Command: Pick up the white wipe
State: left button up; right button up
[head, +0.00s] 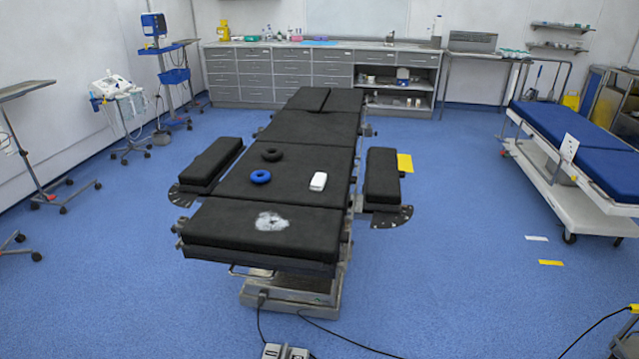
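A small white block with rounded edges (318,181), which looks like the white wipe, lies on the black padded operating table (300,128), right of its middle. A mottled white and grey patch (271,221) is on the near black pad (220,222). I cannot tell whether it is a crumpled cloth or a stain. Neither of my grippers is in view.
A blue ring (260,176) and a black ring (272,154) lie left of the white block. Padded side boards (382,176) flank the table. A blue-topped trolley (580,140) stands at right. Cables and a pedal (285,351) lie on the floor in front.

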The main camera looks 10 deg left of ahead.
aim_at(318, 185)
jog(key=u, duration=0.6)
jog(key=i+l+u, duration=0.3)
jog(key=l+u, duration=0.3)
jog(key=i+l+u, duration=0.15)
jog(key=l+u, duration=0.15)
jog(key=i+l+u, duration=0.1)
jog(key=l+u, duration=0.55)
jog(key=l, duration=0.15)
